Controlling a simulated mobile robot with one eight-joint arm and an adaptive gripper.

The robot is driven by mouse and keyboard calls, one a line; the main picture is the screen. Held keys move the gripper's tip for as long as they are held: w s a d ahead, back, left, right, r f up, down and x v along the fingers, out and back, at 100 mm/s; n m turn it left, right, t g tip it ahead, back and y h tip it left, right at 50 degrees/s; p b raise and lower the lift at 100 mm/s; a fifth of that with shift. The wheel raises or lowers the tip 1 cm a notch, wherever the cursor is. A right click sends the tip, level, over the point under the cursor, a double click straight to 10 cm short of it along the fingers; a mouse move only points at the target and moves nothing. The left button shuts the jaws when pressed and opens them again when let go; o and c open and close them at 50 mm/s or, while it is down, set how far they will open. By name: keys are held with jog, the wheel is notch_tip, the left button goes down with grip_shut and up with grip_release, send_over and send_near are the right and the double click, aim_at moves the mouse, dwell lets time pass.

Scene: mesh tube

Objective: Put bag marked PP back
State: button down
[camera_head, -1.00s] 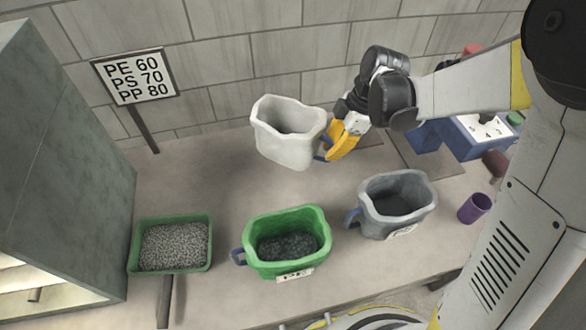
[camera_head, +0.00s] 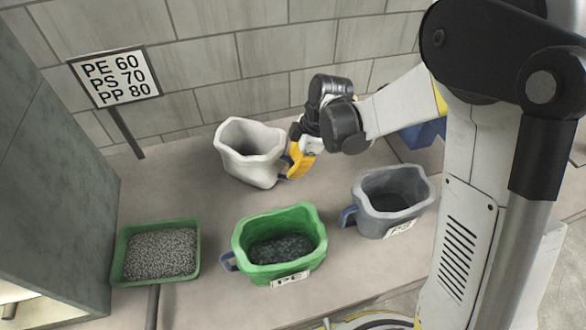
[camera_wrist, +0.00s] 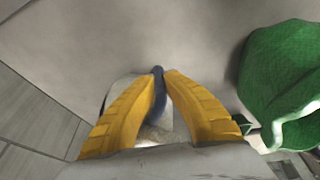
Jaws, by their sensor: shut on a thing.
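A white bag-shaped container (camera_head: 240,165) with a wavy open rim is at the back of the counter, near the wall. My gripper (camera_head: 290,170) is at its right side, with its yellow fingers shut on the blue handle (camera_wrist: 158,88). The handle shows between the fingertips (camera_wrist: 163,78) in the wrist view. I cannot tell whether the white bag touches the counter. No marking on it is readable. A green bag (camera_head: 300,270) with dark pellets and a grey bag (camera_head: 385,223) stand in front, each with a blue handle and a front label too small to read.
A green tray (camera_head: 118,262) of grey pellets is at the left, beside a grey cabinet (camera_head: 50,170). A sign (camera_head: 115,77) reads PE 60, PS 70, PP 80. Counter (camera_head: 185,205) is clear between tray and bags. The green bag shows close at right in the wrist view (camera_wrist: 275,80).

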jog(key=shift+f, duration=0.15)
jog(key=c, duration=1.6)
grip_release()
jog(key=shift+r, duration=0.35)
jog(key=p+v, duration=0.4)
jog(key=v, duration=0.8)
jog(key=shift+s+d+r+m+t+h, duration=0.6)
jog(key=shift+s+d+r+m+t, duration=0.8)
jog(key=shift+s+d+m, duration=1.4)
jog(key=shift+s+d+r+m+t+h, duration=0.85)
jog(key=shift+s+d+r+m, duration=1.1)
jog(key=shift+m, duration=1.65)
jog(key=shift+s+d+r+m+t+h, duration=0.35)
jog(key=shift+s+d+r+m+t, duration=1)
jog(key=shift+s+d+m, duration=1.15)
